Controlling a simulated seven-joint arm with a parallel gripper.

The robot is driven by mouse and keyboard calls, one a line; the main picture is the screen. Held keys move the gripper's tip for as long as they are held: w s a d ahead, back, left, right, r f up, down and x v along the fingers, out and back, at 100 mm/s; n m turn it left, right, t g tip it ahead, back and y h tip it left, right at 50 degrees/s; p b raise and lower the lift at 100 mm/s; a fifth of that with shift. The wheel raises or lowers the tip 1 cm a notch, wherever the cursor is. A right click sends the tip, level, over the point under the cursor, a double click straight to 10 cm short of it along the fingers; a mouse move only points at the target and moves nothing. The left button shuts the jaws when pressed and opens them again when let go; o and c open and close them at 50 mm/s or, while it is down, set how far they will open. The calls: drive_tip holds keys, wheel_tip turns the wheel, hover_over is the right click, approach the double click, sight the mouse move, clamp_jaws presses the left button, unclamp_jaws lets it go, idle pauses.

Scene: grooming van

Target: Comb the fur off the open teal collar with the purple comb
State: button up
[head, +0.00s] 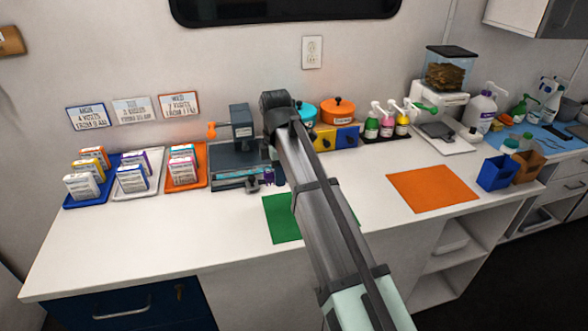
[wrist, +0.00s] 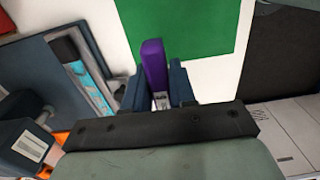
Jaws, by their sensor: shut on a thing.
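The purple comb (wrist: 154,62) stands between the two dark fingers of my gripper (wrist: 158,88), which is shut on it. In the head view a bit of purple shows at my gripper (head: 267,179), beside the grey device. The teal collar (wrist: 88,84) lies left of my gripper in the wrist view, stretched along the flat grey bed of the device, with a dark piece at its far end. The comb is apart from the collar. Pale marks show on the collar, but I cannot tell whether they are fur. In the head view the collar is a small teal strip (head: 233,176).
The grey device (head: 241,130) with an orange knob stands behind the bed. A green mat (head: 281,222) lies in front, partly under my arm, and an orange mat (head: 432,189) lies to the right. Trays of boxes stand left. The front left counter is clear.

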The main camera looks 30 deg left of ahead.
drive_tip(key=a+n, duration=0.1)
drive_tip(key=a, duration=1)
approach(248, 172)
drive_tip(key=shift+s+a+f+m, duration=0.25)
drive_tip(key=shift+s+a+m, duration=0.15)
drive_tip(key=shift+s+a, duration=0.5)
drive_tip(key=shift+s+d+f, duration=0.1)
drive_tip(key=shift+d+f, duration=0.05)
drive_tip(key=shift+f, duration=2.5)
drive_tip(key=shift+f, duration=0.4)
drive_tip(key=shift+s, duration=0.1)
drive_tip(key=shift+s+a, duration=0.6)
drive_tip(key=shift+a, duration=0.1)
drive_tip(key=shift+w+d, duration=1.6)
